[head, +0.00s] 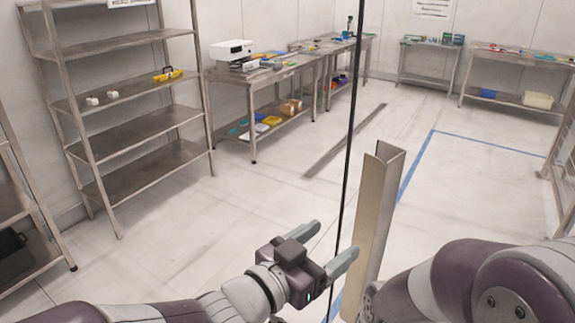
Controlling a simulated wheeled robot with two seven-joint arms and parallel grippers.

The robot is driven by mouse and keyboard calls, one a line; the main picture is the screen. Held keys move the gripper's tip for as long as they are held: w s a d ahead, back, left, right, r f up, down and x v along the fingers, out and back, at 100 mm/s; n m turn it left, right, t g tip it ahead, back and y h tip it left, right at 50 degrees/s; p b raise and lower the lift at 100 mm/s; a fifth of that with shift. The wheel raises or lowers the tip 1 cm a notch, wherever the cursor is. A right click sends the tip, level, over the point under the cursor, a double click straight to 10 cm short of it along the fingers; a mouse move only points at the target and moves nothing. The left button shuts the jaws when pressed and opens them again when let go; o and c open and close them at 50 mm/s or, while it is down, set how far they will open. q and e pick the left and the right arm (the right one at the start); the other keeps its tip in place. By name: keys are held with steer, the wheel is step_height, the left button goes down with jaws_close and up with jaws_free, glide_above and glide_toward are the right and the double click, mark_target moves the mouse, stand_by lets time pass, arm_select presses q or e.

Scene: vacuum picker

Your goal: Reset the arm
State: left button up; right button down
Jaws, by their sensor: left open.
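My left gripper (329,246) reaches in from the lower left and is open. Its two grey fingers are apart and nothing shows between them. My left arm (190,308) lies along the bottom edge. My right arm (480,285) fills the lower right corner, and its gripper does not show. A tall metal angle profile (372,205) stands upright just beyond the left gripper's fingers. In the picture, one fingertip comes close to it; I cannot tell whether they touch.
A metal shelf rack (130,90) stands at the left with small white items and a yellow tool. Workbenches (262,75) stand behind it. More tables (520,55) stand at the back right. A thin dark vertical line (351,120) crosses the view.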

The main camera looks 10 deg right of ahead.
arm_select(q)
steer(key=a+f+n+g+y, duration=0.35)
steer(key=a+f+y, duration=0.65)
steer(key=a+f, duration=0.4)
steer(key=s+a+f+n+g+y, duration=0.2)
steer(key=s+a+f+n, duration=0.1)
steer(key=a, duration=0.5)
steer(key=s+a+f+n+g+y+p, duration=0.1)
steer(key=s+a+f+n+g+y, duration=0.1)
steer(key=a, duration=0.5)
steer(key=s+f+n+g, duration=0.1)
steer(key=s+n, duration=0.1)
steer(key=s, duration=0.1)
steer(key=shift+s+a+f+g+p, duration=0.2)
steer(key=shift+a+f+g+p, duration=0.05)
steer(key=shift+a+g+p, duration=0.1)
